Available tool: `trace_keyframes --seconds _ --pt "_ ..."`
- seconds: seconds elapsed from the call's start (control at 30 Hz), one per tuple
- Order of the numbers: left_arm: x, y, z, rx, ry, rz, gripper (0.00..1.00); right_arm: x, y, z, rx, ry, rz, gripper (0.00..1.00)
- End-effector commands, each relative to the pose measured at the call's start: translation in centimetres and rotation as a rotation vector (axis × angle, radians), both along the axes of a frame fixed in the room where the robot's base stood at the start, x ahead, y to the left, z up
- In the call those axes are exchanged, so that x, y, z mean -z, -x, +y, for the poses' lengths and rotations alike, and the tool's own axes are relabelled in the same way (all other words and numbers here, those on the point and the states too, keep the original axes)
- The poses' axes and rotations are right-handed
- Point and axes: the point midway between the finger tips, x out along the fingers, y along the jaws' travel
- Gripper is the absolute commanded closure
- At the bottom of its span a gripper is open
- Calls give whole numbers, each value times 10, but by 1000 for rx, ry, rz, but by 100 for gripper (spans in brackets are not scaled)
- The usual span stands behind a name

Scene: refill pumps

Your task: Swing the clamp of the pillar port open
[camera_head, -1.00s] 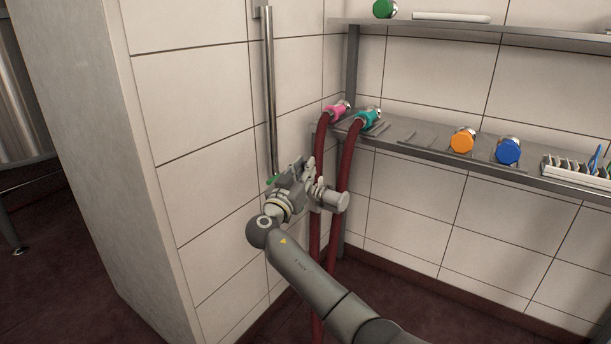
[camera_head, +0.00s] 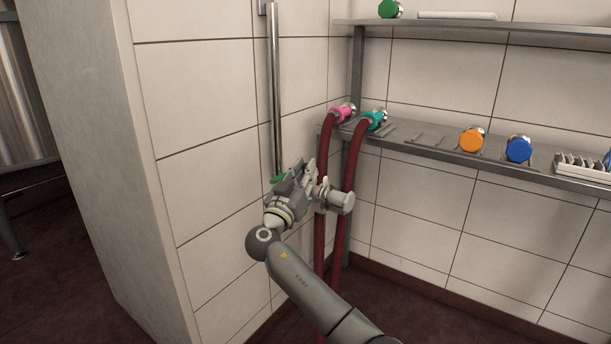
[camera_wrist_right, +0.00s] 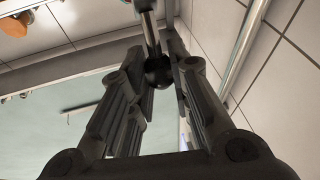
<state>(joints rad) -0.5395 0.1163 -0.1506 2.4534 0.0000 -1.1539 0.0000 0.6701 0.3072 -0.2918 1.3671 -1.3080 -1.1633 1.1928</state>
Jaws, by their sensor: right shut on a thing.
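My right gripper (camera_head: 297,172) is at the lower end of the steel pipe (camera_head: 275,90) on the tiled pillar. In the right wrist view its fingers (camera_wrist_right: 166,68) are shut on a black ball knob (camera_wrist_right: 158,73) at the end of a shiny metal rod (camera_wrist_right: 150,30). The knob and rod look like the clamp's handle. A green part (camera_head: 278,179) shows beside the gripper at the pipe's lower end. The gripper hides most of the pillar port and its clamp, so I cannot tell how far the clamp is open. My left gripper is out of view.
Two dark red hoses (camera_head: 349,165) hang close to the right of my gripper, with pink (camera_head: 342,112) and teal (camera_head: 374,119) couplings on the lower shelf (camera_head: 430,145). Orange (camera_head: 471,139) and blue (camera_head: 519,149) caps stand farther right. The pillar face (camera_head: 195,180) is bare to the left.

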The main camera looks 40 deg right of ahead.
Motion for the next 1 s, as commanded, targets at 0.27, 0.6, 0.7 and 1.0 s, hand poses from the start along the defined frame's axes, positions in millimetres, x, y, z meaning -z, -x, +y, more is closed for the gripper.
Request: trace_keyframes --seconds 0.27,0.6,0.7,1.0 --pt "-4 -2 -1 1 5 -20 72 4 0 1 1 0 3 100" --pt "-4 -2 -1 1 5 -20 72 4 0 1 1 -1 3 77" --pt "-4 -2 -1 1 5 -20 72 3 0 1 1 0 2 65" --pt "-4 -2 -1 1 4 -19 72 2 0 1 1 4 0 59"
